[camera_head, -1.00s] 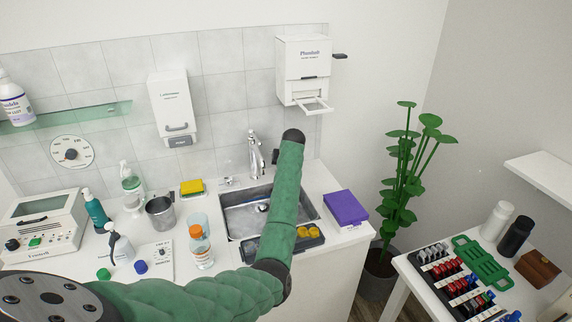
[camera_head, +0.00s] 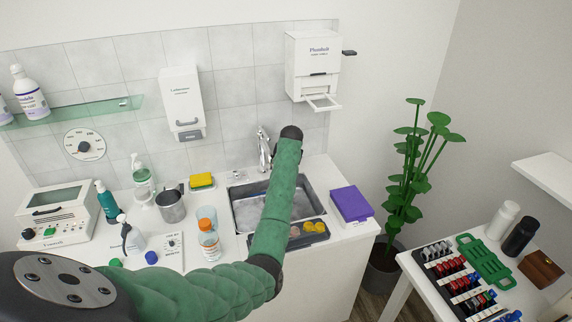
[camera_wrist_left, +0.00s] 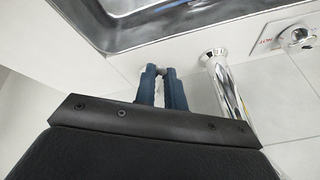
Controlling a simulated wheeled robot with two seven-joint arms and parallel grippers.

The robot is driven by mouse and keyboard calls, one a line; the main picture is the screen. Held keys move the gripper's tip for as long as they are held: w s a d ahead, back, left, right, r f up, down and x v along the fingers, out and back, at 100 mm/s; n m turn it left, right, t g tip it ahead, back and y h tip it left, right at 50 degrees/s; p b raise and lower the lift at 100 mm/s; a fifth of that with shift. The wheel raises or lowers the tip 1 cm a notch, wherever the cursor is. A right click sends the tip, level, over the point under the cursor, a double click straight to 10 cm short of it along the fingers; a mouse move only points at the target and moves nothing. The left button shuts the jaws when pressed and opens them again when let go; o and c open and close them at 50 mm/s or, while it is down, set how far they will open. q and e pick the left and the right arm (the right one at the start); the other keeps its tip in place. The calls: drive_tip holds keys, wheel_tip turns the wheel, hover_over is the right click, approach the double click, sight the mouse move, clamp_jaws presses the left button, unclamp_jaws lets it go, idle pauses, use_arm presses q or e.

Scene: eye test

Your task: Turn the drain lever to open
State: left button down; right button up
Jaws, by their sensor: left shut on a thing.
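My left gripper (camera_wrist_left: 163,82) shows in the left wrist view, its two blue fingers shut on a small grey piece, the drain lever (camera_wrist_left: 161,71). Only a little of the lever shows between the fingertips. My right gripper is in neither view.
A small chrome knob (camera_wrist_left: 298,37) with red lettering is beside the faucet. A yellow sponge (camera_head: 201,180) and a metal cup (camera_head: 171,206) stand left of the sink. An orange-capped bottle (camera_head: 209,241) stands in front. A purple box (camera_head: 351,204) lies right of it.

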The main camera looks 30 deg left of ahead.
use_arm(q)
drive_tip(key=c, duration=1.5)
unclamp_jaws()
